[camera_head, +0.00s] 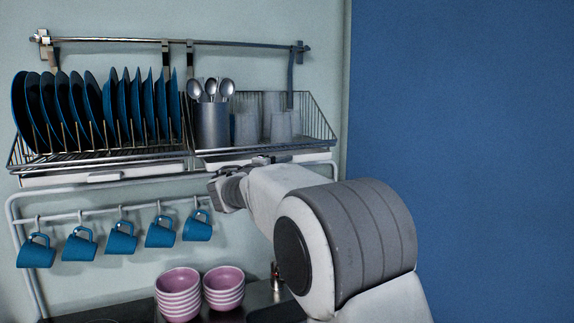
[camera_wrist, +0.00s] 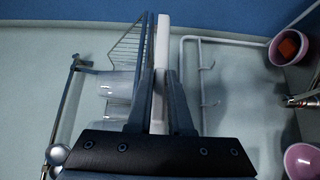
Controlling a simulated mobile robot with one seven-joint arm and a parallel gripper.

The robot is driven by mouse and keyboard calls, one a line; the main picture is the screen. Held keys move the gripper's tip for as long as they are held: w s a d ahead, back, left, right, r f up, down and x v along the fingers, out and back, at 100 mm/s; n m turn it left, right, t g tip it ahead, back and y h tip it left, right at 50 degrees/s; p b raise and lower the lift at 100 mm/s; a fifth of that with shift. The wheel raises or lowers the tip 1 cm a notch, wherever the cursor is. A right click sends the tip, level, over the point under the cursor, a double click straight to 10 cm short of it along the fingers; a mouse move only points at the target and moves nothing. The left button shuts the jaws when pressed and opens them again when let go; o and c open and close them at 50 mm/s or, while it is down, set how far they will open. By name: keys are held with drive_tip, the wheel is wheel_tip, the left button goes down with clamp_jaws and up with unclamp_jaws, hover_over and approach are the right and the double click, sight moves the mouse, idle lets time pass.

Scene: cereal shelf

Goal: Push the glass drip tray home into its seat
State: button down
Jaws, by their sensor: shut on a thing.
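The glass drip tray (camera_head: 312,157) is a flat white tray under the right basket with the glasses. In the wrist view it shows edge-on as a white strip (camera_wrist: 163,40) beside the basket wires. My gripper (camera_wrist: 157,85) is shut on the tray, with one dark finger on each side of it. In the head view my gripper (camera_head: 230,188) is at the tray's front, below the basket, and my own arm covers part of this area. Whether the tray's back end is in its seat is hidden.
The right basket (camera_head: 322,127) holds upturned glasses (camera_head: 282,125) and a utensil cup (camera_head: 213,125). Blue plates (camera_head: 100,110) fill the left rack, with another white tray (camera_head: 100,177) beneath. Blue mugs (camera_head: 120,237) hang below. Pink bowls (camera_head: 179,290) stand on the counter.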

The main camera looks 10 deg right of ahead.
drive_tip(key=shift+w+a+r+p, duration=0.1)
drive_tip(key=shift+w+a+p, duration=0.15)
drive_tip(key=shift+w, duration=0.3)
drive_tip(key=shift+w+a+f+p, duration=0.1)
drive_tip(key=shift+w+p, duration=0.2)
drive_tip(key=shift+w, duration=0.2)
drive_tip(key=shift+w+a+r+p, duration=0.1)
drive_tip(key=shift+w+a+p, duration=0.15)
drive_tip(key=shift+w, duration=0.3)
drive_tip(key=c, duration=0.8)
unclamp_jaws()
drive_tip(key=shift+o, duration=0.2)
drive_tip(key=b+v, duration=0.5)
drive_tip(key=v, duration=1.2)
drive_tip(key=shift+s, duration=0.15)
